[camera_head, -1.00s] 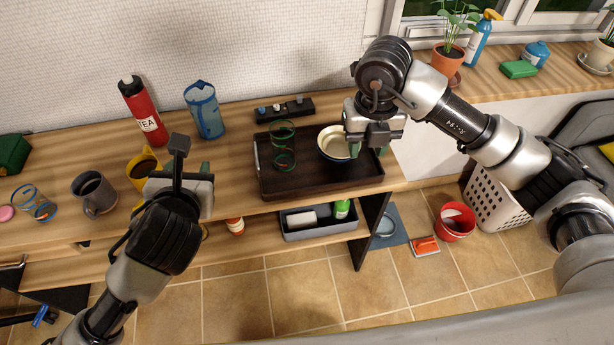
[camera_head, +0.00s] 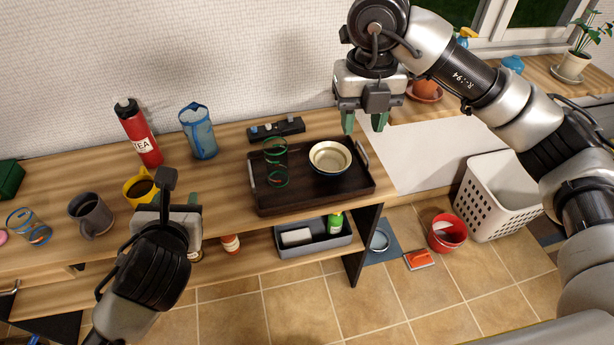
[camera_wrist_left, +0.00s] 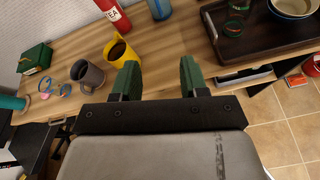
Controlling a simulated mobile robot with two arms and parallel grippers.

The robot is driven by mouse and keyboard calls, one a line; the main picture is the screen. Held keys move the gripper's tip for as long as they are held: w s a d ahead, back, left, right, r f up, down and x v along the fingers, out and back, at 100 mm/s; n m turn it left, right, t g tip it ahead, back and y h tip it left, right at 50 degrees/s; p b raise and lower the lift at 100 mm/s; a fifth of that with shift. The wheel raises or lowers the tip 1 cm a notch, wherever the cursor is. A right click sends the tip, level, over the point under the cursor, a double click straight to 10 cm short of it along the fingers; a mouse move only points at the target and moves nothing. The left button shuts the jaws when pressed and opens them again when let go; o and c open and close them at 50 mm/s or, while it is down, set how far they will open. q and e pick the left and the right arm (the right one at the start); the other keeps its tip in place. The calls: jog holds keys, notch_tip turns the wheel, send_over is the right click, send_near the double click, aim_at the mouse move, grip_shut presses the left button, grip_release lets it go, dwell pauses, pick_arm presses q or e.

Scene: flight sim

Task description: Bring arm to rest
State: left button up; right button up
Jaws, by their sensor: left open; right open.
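My right gripper (camera_head: 364,122) is open and empty, raised above the back right of the dark tray with its green fingertips pointing down. The tray (camera_head: 315,197) lies on the wooden counter and holds a cream bowl with a dark outside (camera_head: 330,158) and a clear glass with green and orange rings (camera_head: 276,163). My left gripper is at the counter's front edge, right of the yellow mug (camera_head: 139,189); its fingers are mostly hidden in the head view. In the left wrist view the left gripper (camera_wrist_left: 160,80) is open, with nothing between its green fingers.
A red tea bottle (camera_head: 138,132), a blue pitcher (camera_head: 199,132) and a grey mug (camera_head: 92,214) stand on the counter. A grey bin (camera_head: 316,240) sits on the lower shelf. A red bucket (camera_head: 447,235) and white basket (camera_head: 497,197) stand on the floor.

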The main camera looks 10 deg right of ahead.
jog(key=shift+w+r, duration=0.1)
jog(key=shift+r, duration=0.3)
